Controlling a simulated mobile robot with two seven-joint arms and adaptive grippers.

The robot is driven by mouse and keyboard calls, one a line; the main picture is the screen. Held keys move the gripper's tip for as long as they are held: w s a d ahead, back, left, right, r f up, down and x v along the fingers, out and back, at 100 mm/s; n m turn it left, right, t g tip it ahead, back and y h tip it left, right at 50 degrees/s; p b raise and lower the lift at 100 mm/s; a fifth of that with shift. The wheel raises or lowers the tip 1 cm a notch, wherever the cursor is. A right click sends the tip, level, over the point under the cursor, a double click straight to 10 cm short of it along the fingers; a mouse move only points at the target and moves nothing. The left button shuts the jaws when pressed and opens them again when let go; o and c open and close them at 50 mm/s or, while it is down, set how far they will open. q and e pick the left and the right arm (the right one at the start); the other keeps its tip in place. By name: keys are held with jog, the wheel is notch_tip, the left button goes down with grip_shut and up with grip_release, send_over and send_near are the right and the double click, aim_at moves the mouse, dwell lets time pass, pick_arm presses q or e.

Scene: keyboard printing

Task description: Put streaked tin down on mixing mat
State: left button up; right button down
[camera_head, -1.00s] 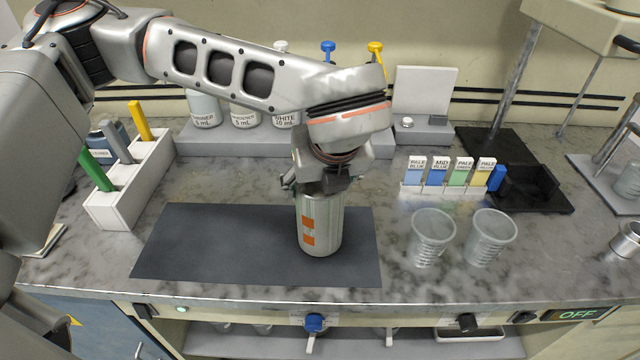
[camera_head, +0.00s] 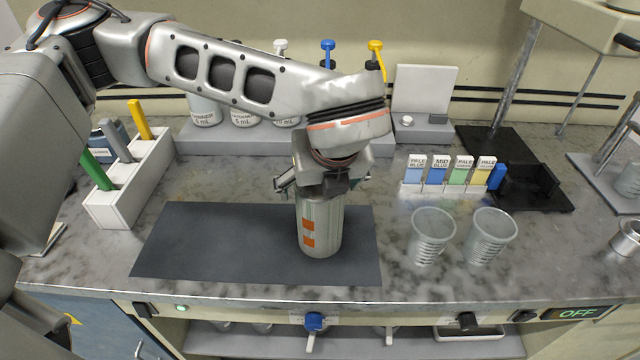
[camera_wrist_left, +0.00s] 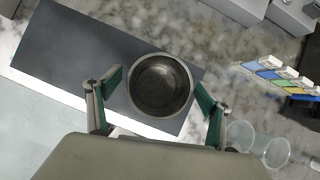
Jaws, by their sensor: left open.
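The streaked tin (camera_head: 320,230) is a grey-metal can with orange square marks. It stands upright on the right part of the dark mixing mat (camera_head: 210,245). In the left wrist view the tin (camera_wrist_left: 160,86) is seen from above as a round, dark, open-topped vessel, with the mat (camera_wrist_left: 75,55) under and beside it. My left gripper (camera_head: 322,188) is directly above the tin. Its fingers (camera_wrist_left: 155,100) are spread to either side of the tin, with gaps visible, so it is open. My right gripper is not in view.
Two clear cups (camera_head: 432,238) (camera_head: 490,238) stand right of the mat. Colour cards (camera_head: 450,175) stand behind them. A white rack (camera_head: 130,190) with coloured handles is at left. Bottles (camera_head: 203,110) line the back shelf. The mat's left part is clear.

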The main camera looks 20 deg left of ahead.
pick_arm(q)
jog(key=b+v, duration=0.1)
jog(key=v, duration=1.1)
jog(key=shift+r, duration=0.1)
